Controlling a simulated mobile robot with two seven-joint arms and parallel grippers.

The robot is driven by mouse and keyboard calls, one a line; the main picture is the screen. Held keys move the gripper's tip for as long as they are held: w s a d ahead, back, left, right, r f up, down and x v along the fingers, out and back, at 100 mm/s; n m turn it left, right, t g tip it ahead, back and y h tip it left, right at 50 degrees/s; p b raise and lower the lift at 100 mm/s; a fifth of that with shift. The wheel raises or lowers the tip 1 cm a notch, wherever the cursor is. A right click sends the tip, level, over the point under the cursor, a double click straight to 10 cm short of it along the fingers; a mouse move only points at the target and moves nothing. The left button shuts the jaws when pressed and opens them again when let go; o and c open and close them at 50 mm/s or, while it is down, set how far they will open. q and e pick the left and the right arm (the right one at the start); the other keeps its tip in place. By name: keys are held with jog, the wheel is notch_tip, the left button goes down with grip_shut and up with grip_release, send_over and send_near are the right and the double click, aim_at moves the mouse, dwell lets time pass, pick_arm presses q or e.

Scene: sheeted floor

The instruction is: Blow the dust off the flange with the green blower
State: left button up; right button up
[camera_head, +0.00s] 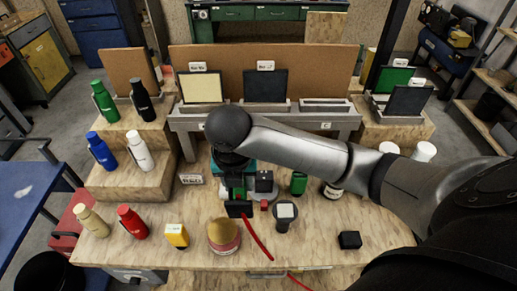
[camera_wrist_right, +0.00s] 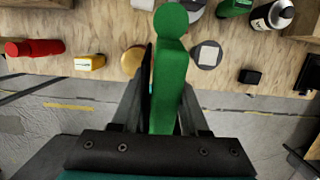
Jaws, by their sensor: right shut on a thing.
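My right gripper (camera_head: 238,206) is over the middle of the wooden table, with its arm reaching in from the right. It is shut on the green blower (camera_wrist_right: 171,75), which stands out between the fingers in the right wrist view, its rounded end over the table. In the head view the blower is mostly hidden by my wrist. A grey round piece (camera_head: 264,194), possibly the flange, lies just right of the gripper, partly hidden, with a dark block at it. I cannot tell whether dust lies on it. My left gripper is not in view.
A gold-topped round tin (camera_head: 223,233), a yellow box (camera_head: 177,235), a dark round piece with a white square (camera_head: 285,214) and a black box (camera_head: 350,240) stand near the front edge. Bottles stand on steps at left. A grey rack (camera_head: 188,124) holds panels behind.

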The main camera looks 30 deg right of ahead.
jog(key=s+d+r+g+y+p, duration=0.1)
jog(key=s+d+r+g+p, duration=0.2)
jog(key=r, duration=0.4)
notch_tip(320, 180, down, 5)
jog(key=s+b, duration=0.1)
jog(key=b, duration=0.5)
pick_arm(q)
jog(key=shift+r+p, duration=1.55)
jog(key=shift+p, duration=0.9)
pick_arm(e)
jog(key=s+d, duration=0.7)
jog(key=d, duration=0.5)
jog(key=shift+r+t, duration=0.15)
jog(key=shift+t, duration=0.25)
